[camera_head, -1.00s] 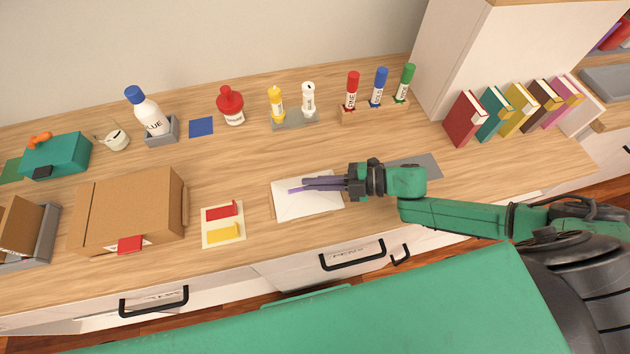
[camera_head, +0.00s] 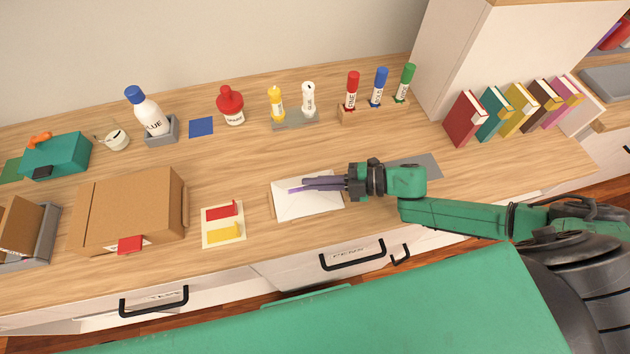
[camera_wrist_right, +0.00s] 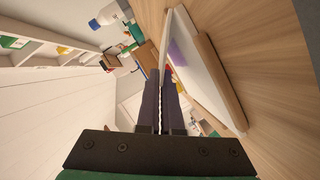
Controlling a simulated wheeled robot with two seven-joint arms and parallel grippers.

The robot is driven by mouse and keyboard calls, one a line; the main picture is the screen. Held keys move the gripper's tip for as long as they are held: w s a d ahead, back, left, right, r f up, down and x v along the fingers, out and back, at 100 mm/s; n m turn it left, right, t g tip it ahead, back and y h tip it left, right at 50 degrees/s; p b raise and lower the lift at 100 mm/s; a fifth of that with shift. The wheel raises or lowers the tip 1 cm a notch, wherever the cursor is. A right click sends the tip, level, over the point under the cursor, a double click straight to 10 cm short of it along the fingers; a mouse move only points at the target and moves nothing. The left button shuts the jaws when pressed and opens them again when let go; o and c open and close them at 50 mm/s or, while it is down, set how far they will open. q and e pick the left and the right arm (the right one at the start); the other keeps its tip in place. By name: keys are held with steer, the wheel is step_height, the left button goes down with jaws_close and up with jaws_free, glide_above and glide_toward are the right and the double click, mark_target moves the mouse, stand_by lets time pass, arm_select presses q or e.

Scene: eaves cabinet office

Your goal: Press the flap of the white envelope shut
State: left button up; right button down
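The white envelope (camera_head: 300,207) lies on the wooden counter in the head view, and it also shows in the right wrist view (camera_wrist_right: 207,75). A purple mark (camera_head: 293,190) shows on it just beyond my fingertips; a purple patch (camera_wrist_right: 179,54) shows on it in the wrist view. My right gripper (camera_head: 306,184) reaches in from the right, with its fingers over the upper part of the envelope. The fingers are together with nothing seen between them. Whether they touch the paper, and how the flap lies beneath them, I cannot tell. My left gripper is not in view.
A card with red and yellow strips (camera_head: 223,224) lies left of the envelope, and a cardboard box (camera_head: 128,208) stands farther left. A grey mat (camera_head: 425,166) lies partly behind my right wrist. Bottles and markers line the back. The counter behind the envelope is clear.

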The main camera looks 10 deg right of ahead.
stand_by(0.3)
steer(key=shift+s+f+n+b, duration=0.2)
steer(key=shift+f+n+b, duration=0.15)
steer(key=shift+b, duration=0.25)
steer(key=shift+t, duration=0.3)
steer(key=shift+n, duration=0.25)
